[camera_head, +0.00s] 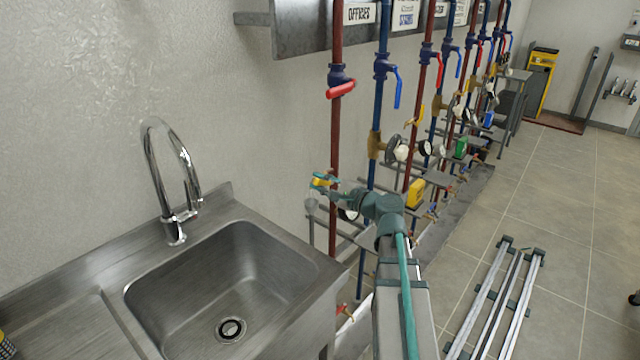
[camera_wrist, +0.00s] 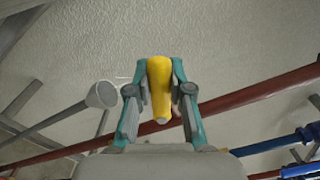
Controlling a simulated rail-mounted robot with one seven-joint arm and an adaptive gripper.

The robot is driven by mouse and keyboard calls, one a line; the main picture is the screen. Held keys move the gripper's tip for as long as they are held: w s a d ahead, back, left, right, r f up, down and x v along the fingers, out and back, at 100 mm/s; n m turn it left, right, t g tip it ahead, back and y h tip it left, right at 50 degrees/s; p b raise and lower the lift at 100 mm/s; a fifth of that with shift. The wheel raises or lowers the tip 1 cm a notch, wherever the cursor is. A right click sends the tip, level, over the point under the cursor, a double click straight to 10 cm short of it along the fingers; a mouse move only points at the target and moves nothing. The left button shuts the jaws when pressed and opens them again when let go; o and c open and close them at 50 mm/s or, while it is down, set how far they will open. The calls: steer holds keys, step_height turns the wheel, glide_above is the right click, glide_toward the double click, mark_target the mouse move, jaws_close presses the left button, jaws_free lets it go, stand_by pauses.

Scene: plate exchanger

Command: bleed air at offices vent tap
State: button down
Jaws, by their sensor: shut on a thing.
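My gripper (camera_head: 328,184) is at the red pipe (camera_head: 336,130) below the OFFICES sign (camera_head: 359,13). In the wrist view my gripper (camera_wrist: 159,105) has its two teal fingers on either side of a yellow handle (camera_wrist: 159,80), the vent tap's lever, and is shut on it. The handle also shows as a small yellow spot at the fingertips in the head view (camera_head: 320,182). A pale funnel (camera_wrist: 102,94) is beside the gripper at left in the wrist view; it shows below the fingertips in the head view (camera_head: 311,205). The tap's body is mostly hidden.
A steel sink (camera_head: 230,290) with a chrome faucet (camera_head: 170,185) stands at left. Rows of red and blue pipes with valves and gauges run along the wall to the right. A rack of metal rails (camera_head: 495,300) lies on the floor. The tiled floor (camera_head: 550,210) is otherwise mostly clear.

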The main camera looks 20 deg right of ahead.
steer(key=c, duration=1)
jaws_free()
steer(key=shift+s, duration=0.15)
steer(key=v, duration=1.1)
steer(key=shift+s+d, duration=0.25)
steer(key=shift+s, duration=0.05)
